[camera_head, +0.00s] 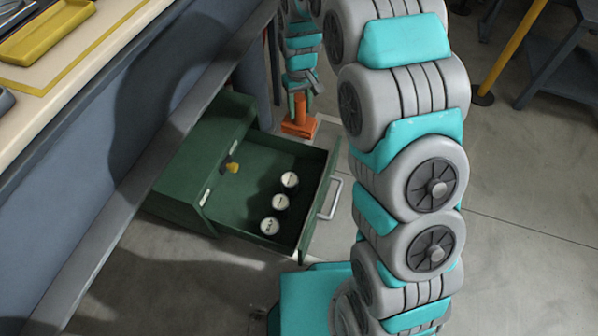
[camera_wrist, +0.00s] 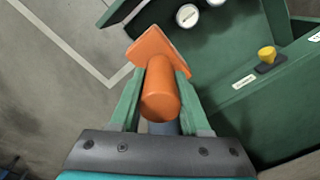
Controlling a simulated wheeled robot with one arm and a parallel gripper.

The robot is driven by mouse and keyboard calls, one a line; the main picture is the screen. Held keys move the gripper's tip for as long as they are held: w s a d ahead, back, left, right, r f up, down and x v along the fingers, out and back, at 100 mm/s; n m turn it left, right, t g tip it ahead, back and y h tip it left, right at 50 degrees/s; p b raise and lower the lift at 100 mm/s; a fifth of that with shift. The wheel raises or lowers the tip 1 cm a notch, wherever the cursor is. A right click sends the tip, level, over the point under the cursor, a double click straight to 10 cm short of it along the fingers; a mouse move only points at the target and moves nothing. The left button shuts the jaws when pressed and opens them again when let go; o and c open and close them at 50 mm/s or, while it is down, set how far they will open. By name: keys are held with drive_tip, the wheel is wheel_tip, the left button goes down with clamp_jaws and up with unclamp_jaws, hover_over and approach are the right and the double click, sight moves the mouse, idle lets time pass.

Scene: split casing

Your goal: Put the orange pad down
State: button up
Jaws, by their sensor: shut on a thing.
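The orange pad (camera_head: 300,128) has a flat square plate and an upright round handle. In the head view it is beyond the open drawer's far side. My gripper (camera_head: 301,88) is above it with the fingers at the handle. In the wrist view the green fingers (camera_wrist: 158,100) are shut on the handle of the orange pad (camera_wrist: 152,46), on both sides. The plate points away from the gripper, over floor and beside the drawer. I cannot tell whether the plate touches the floor.
A green cabinet (camera_head: 228,112) has an open drawer (camera_head: 318,205) with a pale handle. A workbench (camera_head: 100,75) runs along the left. Grey floor with a white line (camera_wrist: 65,45) is clear beside the pad.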

sight(300, 124)
wheel_tip(300, 124, down, 7)
drive_tip(key=b, duration=0.5)
drive_tip(key=shift+b, duration=0.35)
drive_tip(key=shift+f+b, duration=0.4)
drive_tip(key=shift+f, duration=7.3)
drive_tip(key=shift+f, duration=0.1)
drive_tip(key=o, duration=1.2)
